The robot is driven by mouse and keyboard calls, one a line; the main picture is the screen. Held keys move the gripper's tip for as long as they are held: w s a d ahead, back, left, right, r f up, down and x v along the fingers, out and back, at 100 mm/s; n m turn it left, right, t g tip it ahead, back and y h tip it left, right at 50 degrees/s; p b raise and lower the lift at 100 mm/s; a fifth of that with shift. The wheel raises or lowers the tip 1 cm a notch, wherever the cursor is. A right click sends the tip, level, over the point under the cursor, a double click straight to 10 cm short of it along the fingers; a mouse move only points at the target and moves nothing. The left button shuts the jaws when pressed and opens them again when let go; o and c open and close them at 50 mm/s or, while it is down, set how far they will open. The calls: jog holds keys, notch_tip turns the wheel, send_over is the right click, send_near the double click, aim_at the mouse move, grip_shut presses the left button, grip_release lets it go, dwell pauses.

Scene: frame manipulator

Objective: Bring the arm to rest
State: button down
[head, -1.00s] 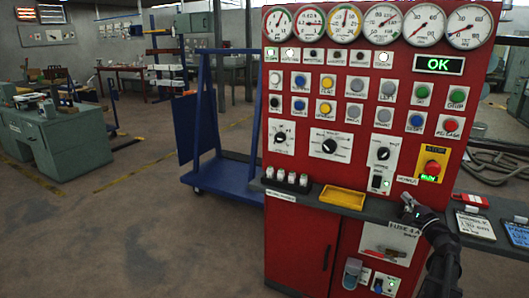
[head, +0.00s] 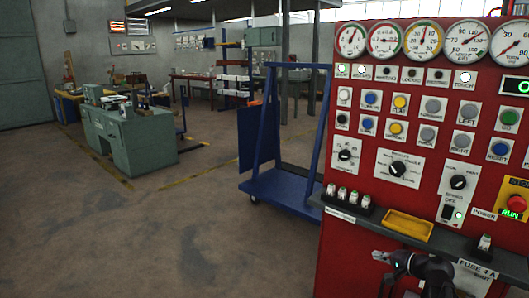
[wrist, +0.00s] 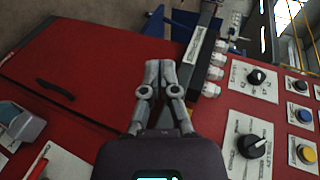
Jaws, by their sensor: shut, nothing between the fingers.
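My gripper (head: 384,258) is at the lower right of the head view, in front of the red control panel (head: 340,247) and just below its grey shelf. In the wrist view my gripper (wrist: 160,66) has its two fingers together, with nothing between them. My arm runs off the bottom of the head view. The wrist view shows the panel's red lower door (wrist: 100,50), and the fingertips point toward the shelf edge. I cannot tell whether they touch anything.
The shelf carries a yellow tray (head: 408,226), several white fuses (head: 342,192) and a single fuse holder (head: 484,243). Dials, buttons and knobs cover the panel. A blue cart (head: 285,187) stands left of it. A green machine (head: 128,140) is farther back. The floor at left is open.

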jog(key=s+a+f+n+g+h, duration=0.45)
jog(key=s+a+f+g, duration=0.2)
jog(key=a, duration=0.35)
jog(key=s+a+f+n+g+h, duration=0.3)
jog(key=s+a+f+n+g, duration=0.3)
jog(key=a, duration=0.4)
notch_tip(320, 180, up, 26)
jog(key=t+p, duration=0.1)
jog(key=p, duration=2.4)
jog(key=shift+s+a+m, duration=0.15)
jog(key=shift+s+m, duration=0.2)
jog(key=shift+f, duration=0.1)
